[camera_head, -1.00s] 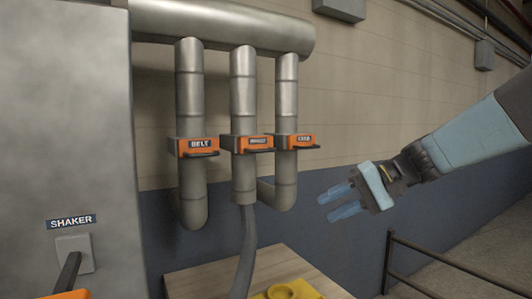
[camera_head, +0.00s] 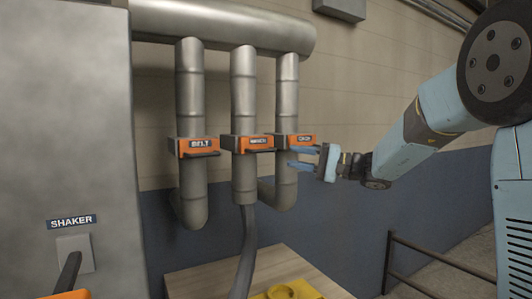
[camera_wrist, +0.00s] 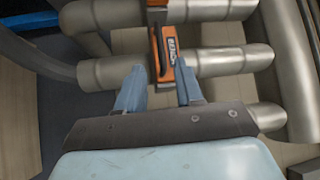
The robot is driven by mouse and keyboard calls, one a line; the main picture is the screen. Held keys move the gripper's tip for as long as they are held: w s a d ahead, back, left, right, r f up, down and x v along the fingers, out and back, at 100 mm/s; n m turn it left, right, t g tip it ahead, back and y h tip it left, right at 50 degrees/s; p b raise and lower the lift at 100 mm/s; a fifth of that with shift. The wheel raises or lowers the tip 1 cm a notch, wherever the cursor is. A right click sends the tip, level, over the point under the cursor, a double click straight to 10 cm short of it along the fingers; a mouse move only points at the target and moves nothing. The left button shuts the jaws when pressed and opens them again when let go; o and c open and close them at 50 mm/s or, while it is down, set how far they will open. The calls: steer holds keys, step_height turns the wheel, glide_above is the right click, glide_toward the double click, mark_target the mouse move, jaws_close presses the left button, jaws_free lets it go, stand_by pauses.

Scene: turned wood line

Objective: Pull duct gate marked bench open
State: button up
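Three orange duct gates sit on vertical pipes in the head view. The left one reads BELT (camera_head: 198,147). The middle gate's label (camera_head: 254,144) is blurred but looks like BENCH; it has a dark handle along its front. The right gate (camera_head: 302,140) has a label too small to read surely. My gripper (camera_head: 292,158) is open and empty, pointing left in front of the right pipe, just below the right gate. In the wrist view, my open fingers (camera_wrist: 158,88) point towards the middle gate (camera_wrist: 171,55), whose handle lies between them, apparently untouched.
A large horizontal duct (camera_head: 220,25) runs above the gates. A flexible hose (camera_head: 247,250) hangs from the middle pipe to a wooden bench top (camera_head: 210,278) with a yellow part (camera_head: 285,291). A grey cabinet (camera_head: 65,130) marked SHAKER stands left; a railing (camera_head: 420,260) is at right.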

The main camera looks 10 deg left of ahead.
mark_target(266, 151)
steer(key=a, duration=0.3)
steer(key=a+r, duration=0.1)
steer(key=a, duration=0.2)
steer(key=w+a, duration=0.1)
steer(key=a, duration=0.2)
steer(key=shift+a+r, duration=0.15)
steer(key=shift+r, duration=0.05)
jaws_close()
steer(key=shift+f, duration=0.1)
